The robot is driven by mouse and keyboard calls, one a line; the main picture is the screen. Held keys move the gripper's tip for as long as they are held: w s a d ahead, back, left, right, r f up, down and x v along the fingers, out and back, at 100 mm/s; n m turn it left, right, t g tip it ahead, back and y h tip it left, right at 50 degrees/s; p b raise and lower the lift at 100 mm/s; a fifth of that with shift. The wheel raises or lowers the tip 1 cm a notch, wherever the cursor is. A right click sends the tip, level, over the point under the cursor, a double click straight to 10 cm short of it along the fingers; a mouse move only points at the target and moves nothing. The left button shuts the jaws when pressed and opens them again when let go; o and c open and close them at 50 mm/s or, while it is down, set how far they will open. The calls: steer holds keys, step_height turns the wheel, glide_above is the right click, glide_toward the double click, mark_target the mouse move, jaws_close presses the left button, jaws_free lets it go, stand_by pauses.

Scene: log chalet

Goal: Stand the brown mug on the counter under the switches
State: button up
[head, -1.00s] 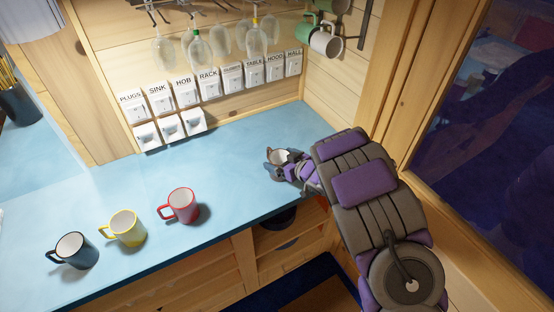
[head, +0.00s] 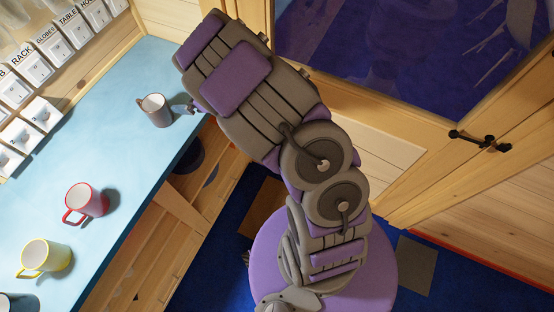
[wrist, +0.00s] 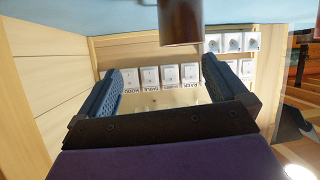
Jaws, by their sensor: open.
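The brown mug (head: 157,117) stands upright on the blue counter (head: 120,150), towards its right end in the head view. It looks grey-brown with a pale inside. In the wrist view, which is upside down, the mug (wrist: 181,24) shows dark brown at the top centre, beyond the fingertips. My gripper (head: 191,107) is just right of the mug in the head view, mostly hidden by my arm. In the wrist view my gripper (wrist: 168,68) is open, with nothing between its fingers. The labelled switches (head: 32,66) are on the wall behind the counter; they also show in the wrist view (wrist: 190,73).
A red mug (head: 88,199) and a yellow mug (head: 45,256) stand nearer on the counter, with a dark mug (head: 18,303) cut off at the corner. The counter between the red and brown mugs is clear. A window (head: 400,50) is at the right.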

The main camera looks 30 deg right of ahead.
steer(key=d+r+m+h, duration=0.4)
steer(key=d+r+h, duration=0.4)
steer(key=d, duration=0.5)
steer(key=s+d+r+m+g+h, duration=0.2)
steer(key=s+d+r+m+h, duration=0.15)
steer(key=s+d, duration=0.45)
steer(key=s+a+r+g+y, duration=0.1)
steer(key=s+a+g, duration=0.2)
steer(key=s, duration=0.8)
steer(key=s+a+r+m+g+y, duration=0.1)
steer(key=s+a+g, duration=0.2)
steer(key=s, duration=0.9)
steer(key=s+a+r+g+y, duration=0.1)
steer(key=s+a+g, duration=0.3)
steer(key=s, duration=0.8)
steer(key=shift+a+r, duration=0.4)
steer(key=shift+a, duration=0.75)
steer(key=shift+s+f, duration=0.1)
